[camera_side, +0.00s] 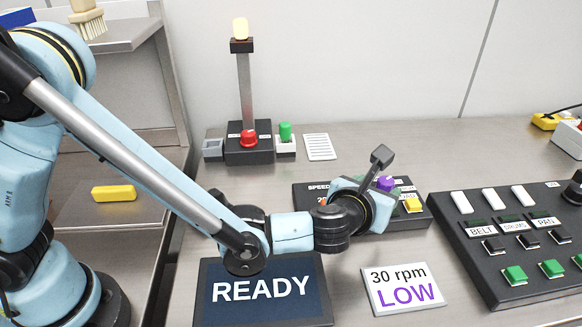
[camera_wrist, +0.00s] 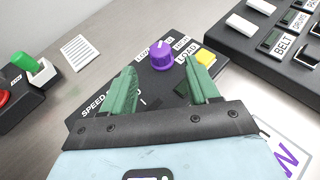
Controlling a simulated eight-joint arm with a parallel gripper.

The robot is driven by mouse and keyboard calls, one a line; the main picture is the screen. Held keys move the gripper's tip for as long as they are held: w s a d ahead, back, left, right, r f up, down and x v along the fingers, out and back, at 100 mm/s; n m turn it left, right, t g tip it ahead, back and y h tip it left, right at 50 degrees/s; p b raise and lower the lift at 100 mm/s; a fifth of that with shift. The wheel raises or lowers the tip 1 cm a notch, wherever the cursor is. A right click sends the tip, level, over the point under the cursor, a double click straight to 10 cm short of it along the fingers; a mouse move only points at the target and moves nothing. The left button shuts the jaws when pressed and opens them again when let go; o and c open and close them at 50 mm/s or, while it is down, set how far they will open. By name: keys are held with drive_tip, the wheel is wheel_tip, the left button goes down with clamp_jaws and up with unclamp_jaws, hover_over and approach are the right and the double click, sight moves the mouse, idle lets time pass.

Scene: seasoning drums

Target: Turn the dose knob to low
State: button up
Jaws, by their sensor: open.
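The purple dose knob (camera_wrist: 162,56) stands on a black panel (camera_wrist: 105,122) and lies just beyond and between my fingertips in the wrist view. A pale mark on its top seems to point to the far side, between the lettering at its left and right; the exact setting is too small to tell. My gripper (camera_wrist: 163,70) has two green fingers, apart, with nothing between them. In the side view the knob (camera_side: 385,184) shows partly behind my gripper, which hangs over the panel (camera_side: 311,190). I cannot tell whether a finger touches the knob.
A yellow button (camera_side: 412,205) is right of the knob. A card (camera_side: 402,289) reads "30 rpm LOW", and a screen (camera_side: 262,309) reads "READY". A large button panel (camera_side: 470,240) stands at right. A red button (camera_side: 249,138) and green switch (camera_side: 286,131) are at the back.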

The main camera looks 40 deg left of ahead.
sight(385, 181)
drive_tip(key=x, duration=0.8)
drive_tip(key=shift+w, duration=0.3)
drive_tip(key=c, duration=1)
